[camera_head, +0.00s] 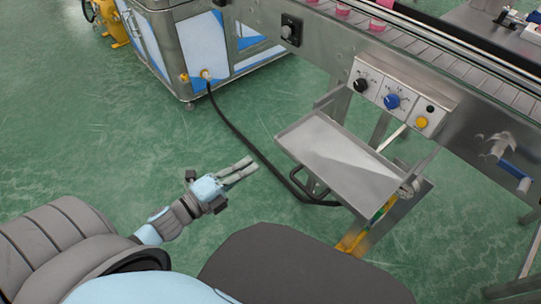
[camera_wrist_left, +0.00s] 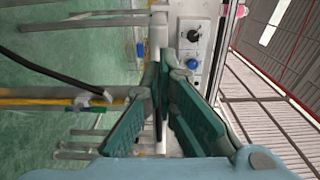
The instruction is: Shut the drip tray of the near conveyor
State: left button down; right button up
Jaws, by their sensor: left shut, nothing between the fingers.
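The drip tray (camera_head: 338,158) is a shallow grey metal tray sticking out below the control panel of the near conveyor (camera_head: 330,48). A dark handle (camera_head: 309,186) shows at its front left side. My left gripper (camera_head: 250,169) is left of the tray, apart from it in the head view, with its fingers together and empty, pointing toward the tray side. In the left wrist view the green-padded fingers (camera_wrist_left: 160,85) stand before the conveyor side; a pale upright edge behind them may be the tray, but I cannot tell. My right gripper is not in view.
The control panel (camera_head: 396,100) with black and blue knobs sits above the tray. A black hose (camera_head: 243,141) runs across the floor from a blue and white machine (camera_head: 210,50) to below the tray. The green floor (camera_head: 110,140) at left is clear.

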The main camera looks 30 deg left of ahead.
aim_at(279, 145)
pick_arm(q)
jog(key=p+x, duration=0.1)
jog(key=x, duration=0.2)
jog(key=p+x, duration=0.1)
jog(key=x, duration=0.2)
jog(key=shift+w+d+r, duration=0.1)
jog(key=shift+w+r, duration=0.1)
jog(key=shift+w, duration=0.15)
jog(key=shift+w+d+f, duration=0.1)
jog(key=shift+w+d, duration=0.1)
jog(key=shift+w, duration=0.35)
jog(key=shift+w, duration=0.1)
